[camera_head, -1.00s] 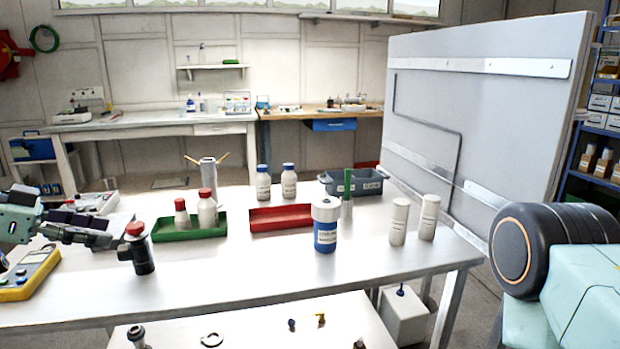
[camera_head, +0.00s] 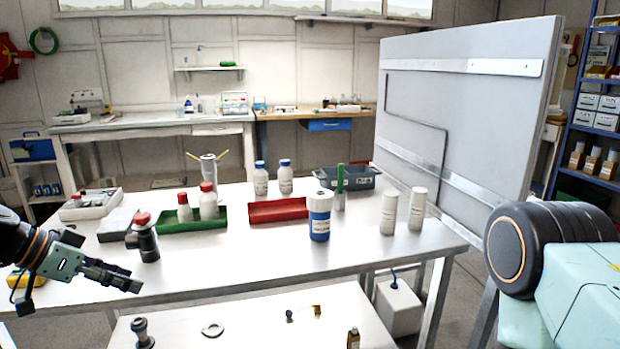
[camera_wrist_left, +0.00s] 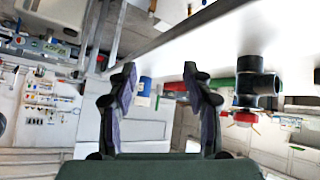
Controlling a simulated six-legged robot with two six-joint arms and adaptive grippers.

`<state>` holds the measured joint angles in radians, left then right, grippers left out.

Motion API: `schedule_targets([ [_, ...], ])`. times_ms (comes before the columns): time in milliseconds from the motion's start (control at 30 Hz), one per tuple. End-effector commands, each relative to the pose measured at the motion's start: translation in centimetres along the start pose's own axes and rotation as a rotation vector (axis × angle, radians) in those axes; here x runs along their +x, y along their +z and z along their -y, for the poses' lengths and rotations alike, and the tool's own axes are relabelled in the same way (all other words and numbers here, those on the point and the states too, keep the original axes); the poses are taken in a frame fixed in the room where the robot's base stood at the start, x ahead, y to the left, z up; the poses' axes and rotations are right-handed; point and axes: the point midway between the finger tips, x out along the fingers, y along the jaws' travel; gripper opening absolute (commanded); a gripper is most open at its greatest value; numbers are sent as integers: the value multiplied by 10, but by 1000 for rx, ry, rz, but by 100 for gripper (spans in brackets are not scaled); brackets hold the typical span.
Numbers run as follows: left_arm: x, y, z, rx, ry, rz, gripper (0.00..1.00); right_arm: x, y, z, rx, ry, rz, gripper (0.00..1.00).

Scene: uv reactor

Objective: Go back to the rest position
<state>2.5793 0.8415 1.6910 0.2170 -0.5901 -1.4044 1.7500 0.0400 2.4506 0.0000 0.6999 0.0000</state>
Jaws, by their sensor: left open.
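My left gripper (camera_head: 112,277) is at the left, over the front left part of the white table (camera_head: 260,262). In the left wrist view its two fingers (camera_wrist_left: 160,85) stand apart with nothing between them. A dark fitting with a red cap (camera_head: 145,238) stands upright on the table just beyond the gripper, apart from it. It also shows in the left wrist view (camera_wrist_left: 257,90), right of the fingers. My right arm shows at the right edge, but its gripper is out of view.
A green tray (camera_head: 190,225) with two red-capped bottles, a red tray (camera_head: 278,210), a blue-labelled jar (camera_head: 320,215) and two white bottles (camera_head: 389,211) stand on the table. A lower shelf (camera_head: 260,325) holds small parts. The table's front middle is clear.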

Motion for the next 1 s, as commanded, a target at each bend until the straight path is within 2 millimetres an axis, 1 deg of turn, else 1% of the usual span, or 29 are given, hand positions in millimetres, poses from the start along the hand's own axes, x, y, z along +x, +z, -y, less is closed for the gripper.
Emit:
schedule_targets([
  [33, 16, 15, -7, -36, -7, 52, 50, 0, 0, 0, 0, 0, -1, 74],
  [67, 24, 24, -10, -60, -16, 79, 50, 0, 0, 0, 0, 0, -1, 74],
  [167, 55, 59, -25, -147, -55, 184, 50, 0, 0, 0, 0, 0, -1, 74],
  [200, 68, 77, -33, -186, -75, 231, 50, 0, 0, 0, 0, 0, -1, 74],
  [267, 86, 108, -48, -244, -112, 304, 50, 0, 0, 0, 0, 0, -1, 74],
  [300, 97, 130, -60, -282, -138, 352, 50, 0, 0, 0, 0, 0, -1, 74],
  [367, 111, 163, -78, -335, -179, 417, 50, 0, 0, 0, 0, 0, -1, 74],
  [400, 118, 185, -92, -368, -207, 458, 50, 0, 0, 0, 0, 0, -1, 74],
  [467, 126, 218, -113, -412, -248, 512, 50, 0, 0, 0, 0, 0, 0, 74],
  [500, 129, 239, -128, -438, -273, 544, 50, 0, 0, 0, 0, 0, 0, 74],
  [567, 131, 270, -152, -475, -311, 588, 50, 0, 0, 0, 0, 0, 0, 74],
  [600, 130, 290, -169, -499, -334, 614, 50, 0, 0, 0, 0, 0, 0, 74],
  [667, 126, 317, -194, -534, -365, 645, 50, 0, 0, 0, 0, 0, -1, 74],
  [700, 122, 332, -209, -554, -382, 660, 50, 0, 0, 0, 0, 0, -1, 74],
  [800, 111, 360, -241, -598, -412, 685, 50, 0, 0, 0, 0, 0, -1, 74],
  [900, 102, 376, -262, -630, -428, 695, 50, 0, 0, 0, 0, 0, -1, 74],
  [1000, 101, 378, -265, -636, -430, 696, 50, 0, 0, 0, 0, 0, -1, 74],
])
